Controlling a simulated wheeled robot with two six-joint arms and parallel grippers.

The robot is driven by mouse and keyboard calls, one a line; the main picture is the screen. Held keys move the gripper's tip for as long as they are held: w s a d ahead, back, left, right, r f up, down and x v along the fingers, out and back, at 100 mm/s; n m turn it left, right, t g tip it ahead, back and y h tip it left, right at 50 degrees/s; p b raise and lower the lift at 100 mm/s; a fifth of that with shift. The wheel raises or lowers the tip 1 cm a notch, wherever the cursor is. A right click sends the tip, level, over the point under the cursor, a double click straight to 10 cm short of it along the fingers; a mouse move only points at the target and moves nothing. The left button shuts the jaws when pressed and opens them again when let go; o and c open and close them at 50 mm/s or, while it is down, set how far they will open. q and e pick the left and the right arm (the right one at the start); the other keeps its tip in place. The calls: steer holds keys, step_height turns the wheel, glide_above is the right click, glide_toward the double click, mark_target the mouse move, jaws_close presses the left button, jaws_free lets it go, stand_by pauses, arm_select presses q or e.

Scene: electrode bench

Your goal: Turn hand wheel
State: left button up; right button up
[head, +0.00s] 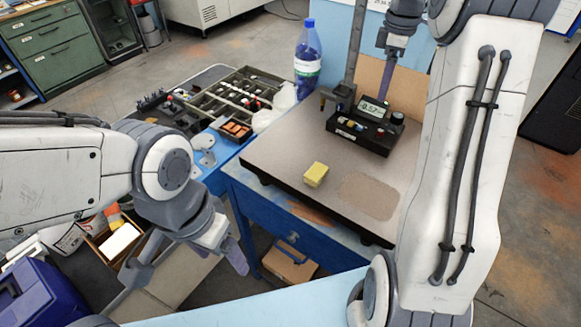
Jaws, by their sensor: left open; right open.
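I cannot make out a hand wheel clearly in the head view; part of the bench is hidden behind my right arm. A black instrument (363,131) with a small lit display and a round knob stands at the back of the grey plate, beside a grey upright post (352,45). My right gripper (387,80) is open, pointing down just above and behind the instrument; its fingers partly overlap one another in this view. My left gripper (190,272) is open at the lower left, in front of the blue bench and well apart from the instrument. I see nothing held in either.
A yellow block (315,174) lies on the grey plate (285,150). A blue-capped bottle (307,62) stands at the plate's back left corner. A compartment tray (236,100) with small parts lies left of it. The plate's front is mostly clear.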

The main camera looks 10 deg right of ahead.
steer(key=shift+m, duration=0.9)
steer(key=s+a+f+b, duration=0.2)
steer(key=s+a+f, duration=0.1)
steer(key=a, duration=0.5)
steer(key=s+a+f+b, duration=0.3)
steer(key=a, duration=0.5)
steer(key=s+a+f+b, duration=0.2)
steer(key=s+a+f, duration=0.1)
steer(key=a, duration=0.5)
steer(key=shift+s+a+f+b, duration=0.3)
steer(key=shift+s+a+f, duration=0.1)
steer(key=shift+s, duration=0.1)
steer(key=shift+s+a+f, duration=0.15)
steer(key=shift+s+a, duration=0.15)
steer(key=shift+s, duration=0.1)
steer(key=s+a+f+m, duration=0.1)
steer(key=s+a+f, duration=0.1)
steer(key=s, duration=0.7)
steer(key=s+a+f+m, duration=0.1)
steer(key=s+a+f, duration=0.2)
steer(key=s, duration=0.6)
steer(key=shift+a+f+y, duration=0.2)
steer(key=shift+a+y, duration=0.2)
steer(key=shift+a, duration=0.2)
steer(key=shift+d, duration=0.1)
